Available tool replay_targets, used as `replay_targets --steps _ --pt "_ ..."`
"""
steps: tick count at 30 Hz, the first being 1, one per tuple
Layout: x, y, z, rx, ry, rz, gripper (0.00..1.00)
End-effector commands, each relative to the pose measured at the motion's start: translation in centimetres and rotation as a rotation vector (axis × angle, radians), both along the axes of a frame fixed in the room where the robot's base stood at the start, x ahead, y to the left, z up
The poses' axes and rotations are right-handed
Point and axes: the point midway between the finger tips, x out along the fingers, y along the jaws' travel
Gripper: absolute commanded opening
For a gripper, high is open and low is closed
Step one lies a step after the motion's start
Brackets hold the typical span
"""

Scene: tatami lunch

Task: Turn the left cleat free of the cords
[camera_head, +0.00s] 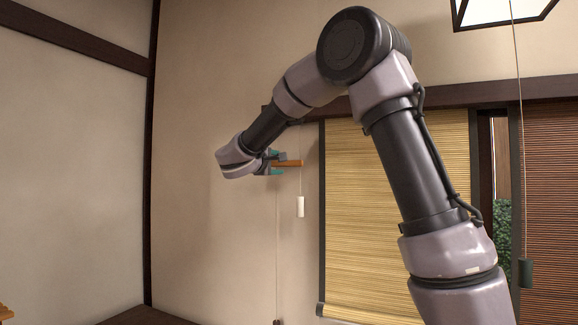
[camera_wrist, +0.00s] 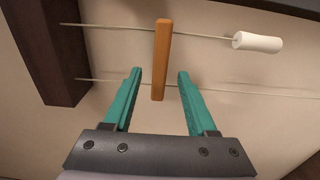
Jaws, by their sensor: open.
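The cleat is an orange-brown wooden bar (camera_wrist: 161,62) in the wrist view, lying across two thin cords. The upper cord (camera_wrist: 110,27) runs to a white cylindrical pull (camera_wrist: 258,42). The lower cord (camera_wrist: 250,90) passes near the bar's lower end. My gripper (camera_wrist: 160,74) is open, its teal fingers on either side of the bar's lower part with gaps on both sides; contact is not visible. In the head view, the cleat (camera_head: 290,163) sticks out to the right of my gripper (camera_head: 277,162), partly hidden by it, and the white pull (camera_head: 300,207) hangs below.
A dark wooden beam (camera_wrist: 48,50) stands left of the cleat in the wrist view. In the head view, a yellow bamboo blind (camera_head: 350,220) hangs to the right. A hanging lamp (camera_head: 500,10) is at the top right. The plain wall to the left is clear.

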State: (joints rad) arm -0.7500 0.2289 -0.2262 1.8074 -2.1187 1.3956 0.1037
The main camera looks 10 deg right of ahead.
Motion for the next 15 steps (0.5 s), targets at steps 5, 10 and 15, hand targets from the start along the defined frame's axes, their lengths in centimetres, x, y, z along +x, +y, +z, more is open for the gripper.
replay_targets --steps 5,10,15 --pt "2.9 -2.3 0.0 -0.001 0.001 -0.005 0.57" --pt "5.2 -3.9 0.0 0.0 0.001 -0.004 0.57" --pt "6.5 -4.9 0.0 0.001 0.002 -0.003 0.57"
